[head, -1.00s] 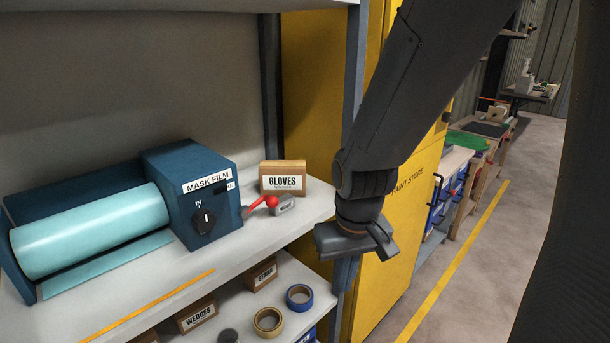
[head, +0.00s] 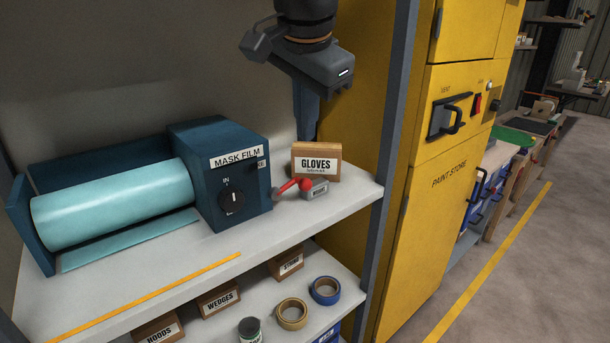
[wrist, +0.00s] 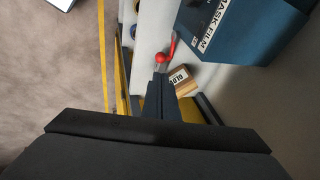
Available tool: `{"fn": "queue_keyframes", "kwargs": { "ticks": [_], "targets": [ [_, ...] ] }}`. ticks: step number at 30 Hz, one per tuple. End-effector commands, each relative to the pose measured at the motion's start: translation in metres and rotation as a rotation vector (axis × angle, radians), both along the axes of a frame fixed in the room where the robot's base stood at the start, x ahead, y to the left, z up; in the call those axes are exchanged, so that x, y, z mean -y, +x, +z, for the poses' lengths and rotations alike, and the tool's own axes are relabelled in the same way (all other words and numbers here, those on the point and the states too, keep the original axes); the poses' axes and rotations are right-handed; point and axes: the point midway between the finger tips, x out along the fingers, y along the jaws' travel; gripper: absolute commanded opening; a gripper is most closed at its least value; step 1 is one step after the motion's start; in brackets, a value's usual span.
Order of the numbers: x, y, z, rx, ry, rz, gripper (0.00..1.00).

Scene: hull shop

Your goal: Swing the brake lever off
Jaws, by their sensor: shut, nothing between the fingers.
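The brake lever (head: 288,187) is a short red arm with a red ball knob (head: 305,184), on the right side of the blue mask film unit (head: 220,185). It points right, towards a small grey labelled block (head: 318,188). My gripper (head: 306,137) is shut and empty, pointing down above the right end of the shelf, near the gloves box (head: 316,162). In the wrist view the red knob (wrist: 161,58) shows just past the fingertips (wrist: 161,76); I see no clear contact. The fingertips end at the box's top edge in the head view.
The gloves box stands close beside the fingers in the wrist view (wrist: 180,77). A grey shelf post (head: 388,150) and the yellow paint store cabinet (head: 440,215) stand to the right. A roll of pale film (head: 115,205) lies left. The shelf front (head: 190,262) is mostly clear.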

Motion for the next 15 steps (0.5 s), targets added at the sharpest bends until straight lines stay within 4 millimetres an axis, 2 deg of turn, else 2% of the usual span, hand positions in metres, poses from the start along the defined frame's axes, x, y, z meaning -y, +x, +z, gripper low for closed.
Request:
{"fn": "queue_keyframes", "kwargs": {
  "ticks": [5,15],
  "targets": [
    [0.0,0.007,-0.015,-0.002,0.001,-0.005,0.0],
    [0.003,0.036,-0.075,-0.004,-0.001,-0.004,0.0]
  ]
}}
